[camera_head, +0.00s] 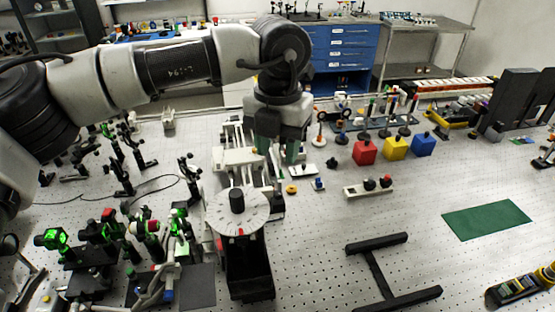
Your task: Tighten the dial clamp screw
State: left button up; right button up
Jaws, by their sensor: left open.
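A round white graduated dial (257,216) with a black knob (237,201) on top sits on a black stand (248,275) in the middle of the bench. A small red mark shows on the dial's near part. I cannot tell which small part is the dial clamp screw. My left arm comes in from the left, and its gripper (278,155) points down behind the dial, over the pale rail assembly (238,158). Its two greenish fingers are apart, with nothing clearly between them. My right gripper is not in view.
Optics mounts with green glow (55,238) crowd the left. Red (364,153), yellow (396,148) and blue (423,145) blocks stand behind right. A black H-shaped frame (377,275), green mat (487,219) and yellow-black meter (515,290) lie right, with clear bench between.

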aim_at(278, 193)
pick_arm(q)
notch_tip(278, 193, down, 4)
jog(key=shift+s+r+p, duration=0.1)
jog(key=shift+s+p, duration=0.05)
jog(key=shift+p, duration=1.05)
jog(key=f, duration=0.2)
jog(key=f+p, duration=0.1)
jog(key=f, duration=0.1)
jog(key=f+p, duration=0.1)
jog(key=shift+w+f, duration=0.35)
jog(key=shift+f, duration=0.05)
jog(key=shift+s+f, duration=0.15)
jog(key=shift+f, duration=0.3)
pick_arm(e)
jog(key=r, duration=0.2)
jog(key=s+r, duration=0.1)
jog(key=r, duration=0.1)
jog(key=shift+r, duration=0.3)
